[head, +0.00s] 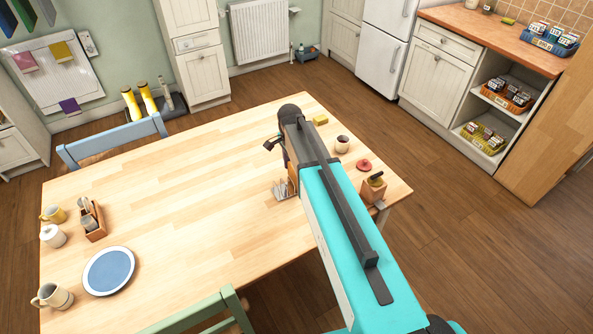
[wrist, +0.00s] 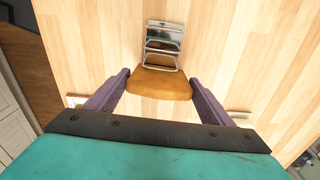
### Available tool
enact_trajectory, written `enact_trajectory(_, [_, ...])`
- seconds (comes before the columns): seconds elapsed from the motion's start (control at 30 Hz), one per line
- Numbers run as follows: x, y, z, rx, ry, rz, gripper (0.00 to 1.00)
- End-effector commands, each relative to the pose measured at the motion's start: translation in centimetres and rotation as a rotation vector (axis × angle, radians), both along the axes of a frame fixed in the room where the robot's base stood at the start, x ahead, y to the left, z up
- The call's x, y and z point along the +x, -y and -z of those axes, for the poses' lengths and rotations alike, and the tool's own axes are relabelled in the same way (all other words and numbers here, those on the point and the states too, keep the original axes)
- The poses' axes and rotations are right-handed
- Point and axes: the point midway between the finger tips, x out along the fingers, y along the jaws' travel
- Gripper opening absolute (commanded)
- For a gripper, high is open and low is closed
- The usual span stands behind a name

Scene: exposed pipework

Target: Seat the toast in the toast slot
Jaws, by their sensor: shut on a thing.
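The toast (wrist: 160,84) is a golden-brown slice between the two purple fingers of my gripper (wrist: 160,80), which is shut on it. The metal toast rack (wrist: 164,38), with its wire slots, stands just beyond the toast in the wrist view. The toast's far edge overlaps the near end of the rack in the picture; I cannot tell whether they touch or whether the toast is in a slot. In the head view the rack (head: 281,189) shows on the table to the left of my arm, which hides much of the gripper and toast.
On the wooden table (head: 180,200), a cup (head: 342,144), a red round item (head: 363,165) and a wooden box (head: 374,189) stand right of my arm. A blue plate (head: 108,271), mugs and a wooden caddy (head: 92,222) are at the left. The table's middle is clear.

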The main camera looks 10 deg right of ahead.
Motion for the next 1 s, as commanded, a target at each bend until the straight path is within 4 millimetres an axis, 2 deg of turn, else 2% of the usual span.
enact_trajectory(0.2, [0.0,0.0,0.3,0.0,0.0,0.0,0.68])
enact_trajectory(0.23, [0.0,0.0,0.2,0.0,0.0,0.0,0.8])
enact_trajectory(0.3, [0.0,0.0,0.2,0.0,0.0,0.0,0.92])
enact_trajectory(0.33, [0.0,0.0,0.2,0.0,0.0,0.0,0.94])
enact_trajectory(0.77, [0.0,0.0,-0.1,0.0,0.0,0.0,0.94])
enact_trajectory(1.0, [0.0,-0.1,-1.4,0.0,0.001,0.0,0.94])
